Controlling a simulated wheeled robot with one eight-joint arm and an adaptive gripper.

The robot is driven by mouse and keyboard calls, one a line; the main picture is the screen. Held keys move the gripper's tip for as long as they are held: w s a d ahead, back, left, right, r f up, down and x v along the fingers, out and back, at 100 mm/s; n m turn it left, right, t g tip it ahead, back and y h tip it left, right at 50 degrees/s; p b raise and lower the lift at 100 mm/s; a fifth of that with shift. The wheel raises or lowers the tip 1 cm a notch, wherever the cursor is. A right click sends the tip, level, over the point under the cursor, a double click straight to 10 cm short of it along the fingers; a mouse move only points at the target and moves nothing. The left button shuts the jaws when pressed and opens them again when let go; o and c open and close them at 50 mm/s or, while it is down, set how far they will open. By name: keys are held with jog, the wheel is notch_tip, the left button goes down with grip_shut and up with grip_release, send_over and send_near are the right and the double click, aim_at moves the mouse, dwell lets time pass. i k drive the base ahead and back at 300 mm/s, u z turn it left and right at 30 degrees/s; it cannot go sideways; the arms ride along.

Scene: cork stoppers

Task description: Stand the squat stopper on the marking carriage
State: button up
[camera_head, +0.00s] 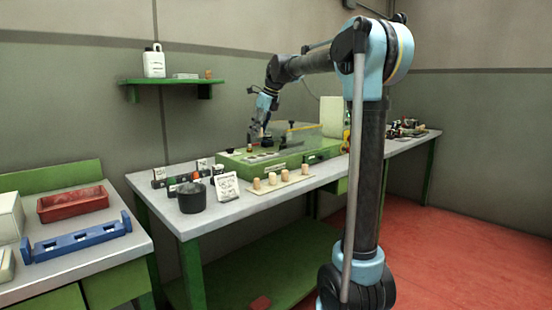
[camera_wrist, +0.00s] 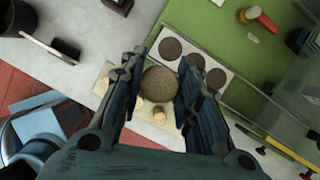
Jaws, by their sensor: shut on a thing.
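My gripper (camera_wrist: 158,88) points down and is shut on a round brown cork stopper (camera_wrist: 158,84), seen end-on between the fingers. It looks broad; its height does not show. In the head view my gripper (camera_head: 262,130) hangs over the green bench machine (camera_head: 300,160), and the held stopper is too small to make out. A pale plate with dark round spots (camera_wrist: 183,64) lies on the green machine, just above and right of the held stopper in the wrist view. It looks like the marking carriage. It also shows in the head view (camera_head: 262,157).
Several lighter corks stand on a cream board (camera_head: 290,186) at the table's front; some show beneath my gripper. A dark pot (camera_head: 192,198) and a white printed card (camera_head: 228,187) stand to the left. A clear panel and a yellow bar (camera_head: 303,127) rise from the machine's right side.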

aim_at(261, 156)
jog(key=z, duration=1.25)
jog(key=k, duration=1.05)
jog(key=u, duration=0.95)
jog(key=i, duration=1.05)
jog(key=z, duration=0.05)
